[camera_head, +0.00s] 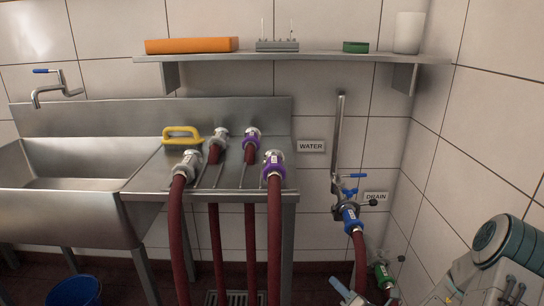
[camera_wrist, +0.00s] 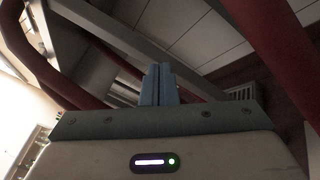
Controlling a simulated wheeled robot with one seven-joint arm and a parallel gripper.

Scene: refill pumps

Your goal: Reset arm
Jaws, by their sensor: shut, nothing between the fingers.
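My gripper (camera_wrist: 159,84) shows in the wrist view with its two blue fingers together and nothing between them. Dark red hoses pass on both sides of it in that view, apart from the fingers. In the head view my arm comes in at the lower right, in front of the tiled wall. Light blue finger parts (camera_head: 346,292) show at the bottom edge there, near a red hose (camera_head: 360,262) with a blue coupling (camera_head: 351,218).
Several red hoses with grey or purple couplings (camera_head: 273,166) lie over the steel counter. A sink (camera_head: 70,209) is at left and a blue bucket (camera_head: 74,291) is below. A valve pipe (camera_head: 338,130) stands near the DRAIN sign (camera_head: 376,197). A shelf (camera_head: 330,57) is above.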

